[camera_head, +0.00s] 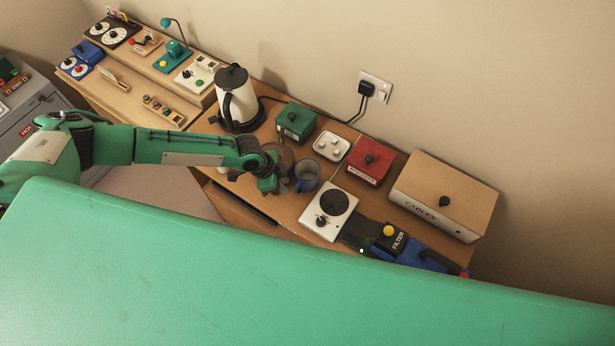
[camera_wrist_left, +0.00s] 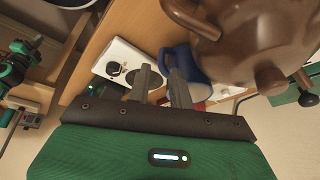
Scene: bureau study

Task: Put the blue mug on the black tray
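The blue mug (camera_head: 307,175) stands upright on the wooden desk, left of a white hotplate. It also shows in the left wrist view (camera_wrist_left: 190,64), just beyond my fingertips and partly hidden by a brown pot. My left gripper (camera_head: 272,184) is just left of the mug, beside the brown pot (camera_head: 284,156). In the left wrist view its two fingers (camera_wrist_left: 160,72) stand apart with nothing held between them. A dark flat surface (camera_head: 357,230) lies right of the hotplate; I cannot tell whether it is the black tray. My right gripper is out of view.
The hotplate (camera_head: 328,212) is close right of the mug. A white tray-like box (camera_head: 331,146), red box (camera_head: 368,162) and green box (camera_head: 295,122) stand behind it. A kettle (camera_head: 238,103) is further left, a cables box (camera_head: 443,197) at right. A yellow-buttoned filter (camera_head: 391,236) is at front right.

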